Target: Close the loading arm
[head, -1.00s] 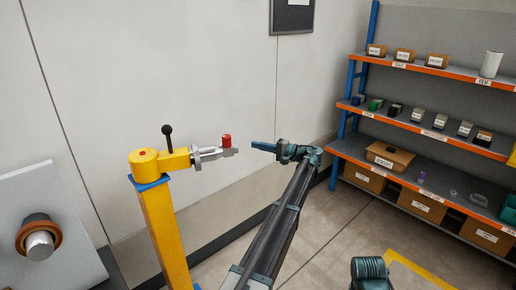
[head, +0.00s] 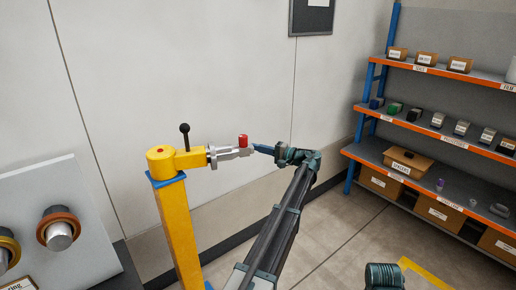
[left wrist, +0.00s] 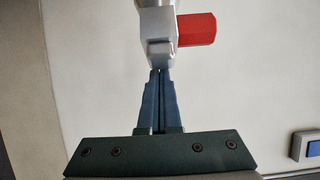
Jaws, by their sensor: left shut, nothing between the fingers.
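The loading arm (head: 188,158) is a yellow beam on top of a yellow post (head: 180,230). It has a black ball lever, and a silver end part (head: 228,153) with a red knob (head: 243,141) points right. My left gripper (head: 256,147) is shut and empty, its blue fingertips right at the tip of the silver end. In the left wrist view the closed fingertips (left wrist: 158,72) meet the lower end of the silver part (left wrist: 157,40); whether they press on it I cannot tell. The red knob (left wrist: 197,30) sticks out to the right there. My right gripper does not show.
A grey panel (head: 90,190) with copper-ringed round fittings stands at the left. A plain wall (head: 220,60) lies behind the arm. Shelves (head: 440,140) with boxes and small goods stand at the right.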

